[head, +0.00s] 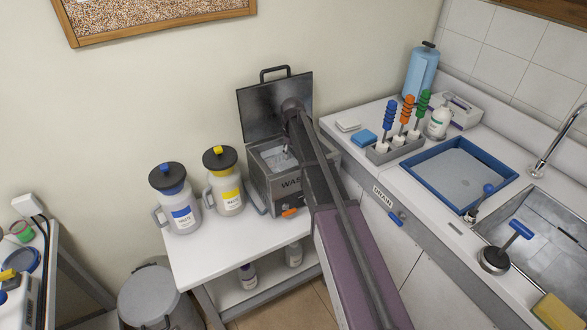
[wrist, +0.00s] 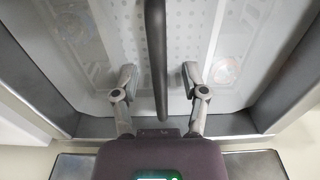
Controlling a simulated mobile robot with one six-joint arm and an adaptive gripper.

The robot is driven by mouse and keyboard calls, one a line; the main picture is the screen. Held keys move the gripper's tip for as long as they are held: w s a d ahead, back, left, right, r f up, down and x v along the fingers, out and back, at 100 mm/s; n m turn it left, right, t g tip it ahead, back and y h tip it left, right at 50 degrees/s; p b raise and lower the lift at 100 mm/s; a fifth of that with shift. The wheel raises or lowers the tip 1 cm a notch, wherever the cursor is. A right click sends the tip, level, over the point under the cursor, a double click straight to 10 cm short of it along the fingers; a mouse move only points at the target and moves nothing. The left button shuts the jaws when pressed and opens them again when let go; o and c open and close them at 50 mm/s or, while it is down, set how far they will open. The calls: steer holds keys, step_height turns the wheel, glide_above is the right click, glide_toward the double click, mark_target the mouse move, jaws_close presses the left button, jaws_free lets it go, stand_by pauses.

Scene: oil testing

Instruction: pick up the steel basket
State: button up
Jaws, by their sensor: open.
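The steel basket (wrist: 185,45) sits inside the washer in the wrist view, with a perforated grey floor. Its dark bar handle (wrist: 156,60) runs down the middle of the view. My gripper (wrist: 159,78) is open, with one finger on each side of the handle and a gap on both sides. In the head view my gripper (head: 287,153) is over the open washer (head: 262,185). My arm hides much of the washer there, and the basket cannot be made out clearly.
The washer's lid (head: 265,110) stands open behind it. A blue-labelled waste jug (head: 180,215) and a yellow-labelled one (head: 228,195) stand to the left on the white table (head: 220,255). A brush rack (head: 385,150) and blue tray (head: 418,165) are on the right counter.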

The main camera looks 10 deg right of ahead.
stand_by(0.3)
jaws_close()
steer(key=shift+r, duration=0.2)
step_height(320, 180, up, 18)
steer(key=p, duration=1.8)
stand_by(0.4)
